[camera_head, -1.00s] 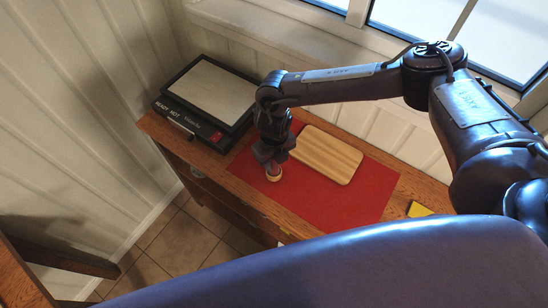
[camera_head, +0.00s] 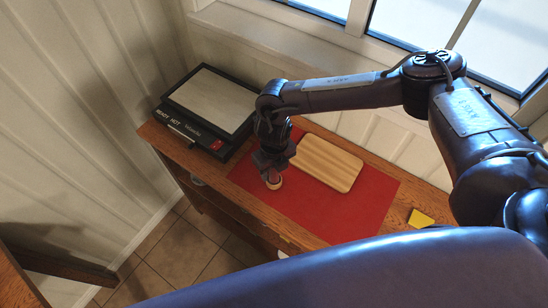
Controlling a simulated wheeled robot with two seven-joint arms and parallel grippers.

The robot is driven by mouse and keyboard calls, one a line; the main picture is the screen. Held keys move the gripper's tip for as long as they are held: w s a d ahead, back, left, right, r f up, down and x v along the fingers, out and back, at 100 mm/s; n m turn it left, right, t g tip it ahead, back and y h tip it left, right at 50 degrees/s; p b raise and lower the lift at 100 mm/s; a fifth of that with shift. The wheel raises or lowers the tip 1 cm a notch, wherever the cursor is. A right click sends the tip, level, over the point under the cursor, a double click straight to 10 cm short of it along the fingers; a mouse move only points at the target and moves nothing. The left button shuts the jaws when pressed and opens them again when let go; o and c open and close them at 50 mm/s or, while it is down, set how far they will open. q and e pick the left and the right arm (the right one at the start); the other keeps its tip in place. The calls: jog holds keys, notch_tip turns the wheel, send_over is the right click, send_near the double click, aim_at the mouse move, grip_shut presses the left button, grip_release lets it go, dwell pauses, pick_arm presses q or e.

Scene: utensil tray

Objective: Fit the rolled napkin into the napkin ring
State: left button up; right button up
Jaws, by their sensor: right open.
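A small, pale tan round thing (camera_head: 274,184), which looks like the napkin ring, is at the left front part of the red mat. My right gripper (camera_head: 271,174) is open, pointing down right at it. The fingers cover part of it, and I cannot tell whether they touch it. The rolled napkin cannot be made out; it may be hidden behind the gripper or be too small to tell. My left gripper is not in view.
A wooden board (camera_head: 327,163) lies on the red mat (camera_head: 345,212), right of the gripper. A black-framed appliance (camera_head: 213,105) stands at the table's left end. A yellow thing (camera_head: 421,218) lies at the right. The mat's front right part is clear.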

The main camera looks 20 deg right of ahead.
notch_tip(320, 180, up, 11)
jog(key=b, duration=0.4)
jog(key=shift+w+f, duration=0.1)
jog(key=shift+r, duration=0.45)
